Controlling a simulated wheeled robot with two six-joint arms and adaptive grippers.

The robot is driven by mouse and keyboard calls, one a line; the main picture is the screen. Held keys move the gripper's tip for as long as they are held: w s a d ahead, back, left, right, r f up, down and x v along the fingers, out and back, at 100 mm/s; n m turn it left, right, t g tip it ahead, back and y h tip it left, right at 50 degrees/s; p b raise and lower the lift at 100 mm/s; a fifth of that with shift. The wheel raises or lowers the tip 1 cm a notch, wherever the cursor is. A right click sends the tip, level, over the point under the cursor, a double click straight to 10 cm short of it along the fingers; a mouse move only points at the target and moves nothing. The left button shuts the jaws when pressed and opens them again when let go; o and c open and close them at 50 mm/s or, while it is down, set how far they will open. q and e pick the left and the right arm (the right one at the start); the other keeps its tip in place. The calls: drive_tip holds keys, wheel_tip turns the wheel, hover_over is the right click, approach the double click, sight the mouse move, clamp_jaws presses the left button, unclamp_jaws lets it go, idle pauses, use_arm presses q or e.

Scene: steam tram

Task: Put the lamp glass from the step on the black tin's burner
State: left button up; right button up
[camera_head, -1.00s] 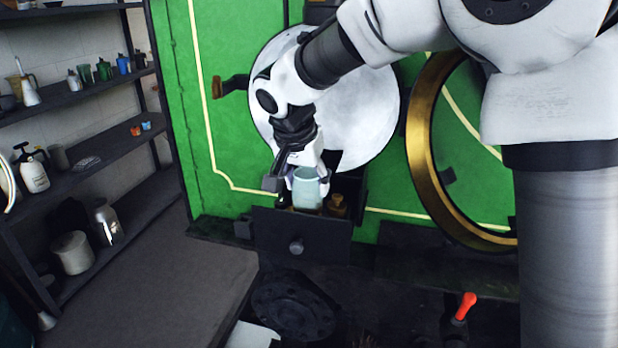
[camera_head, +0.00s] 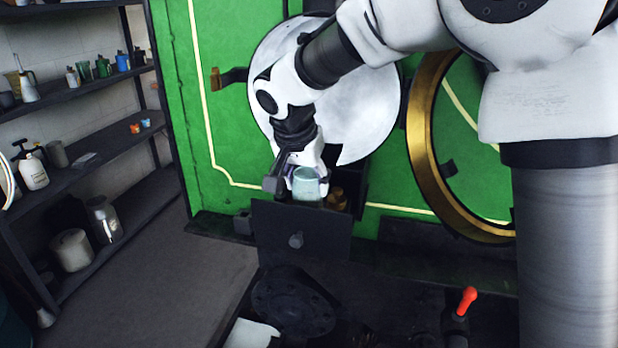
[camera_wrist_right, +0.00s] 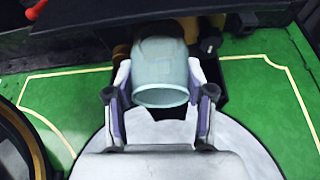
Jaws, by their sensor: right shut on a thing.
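A pale blue-green, see-through lamp glass (camera_head: 307,184) is in my right gripper (camera_head: 308,178), which is shut on it. In the right wrist view the glass (camera_wrist_right: 160,82) sits between both fingers, its open rim facing the camera. The glass is over an open black box on the green tram front, and the box's front panel hides its lower end in the head view. Brass pieces (camera_head: 336,196) show beside the glass in the box. I cannot make out the black tin or its burner, or whether the glass touches anything. My left gripper is not in view.
The box's front panel (camera_head: 299,236) with a round knob stands close before the glass. A brass ring (camera_head: 420,140) is right of the box. A red-handled lever (camera_head: 466,301) stands at lower right. Loaded shelves (camera_head: 85,170) stand at left, with bare floor between.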

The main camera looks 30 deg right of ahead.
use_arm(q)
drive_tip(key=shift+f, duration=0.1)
use_arm(e)
drive_tip(key=shift+f, duration=0.15)
drive_tip(key=o, duration=1.3)
drive_tip(key=shift+c, duration=0.2)
drive_tip(key=shift+a+r, duration=0.15)
drive_tip(key=shift+r, duration=0.5)
drive_tip(key=v, duration=1)
drive_tip(key=shift+r, duration=0.3)
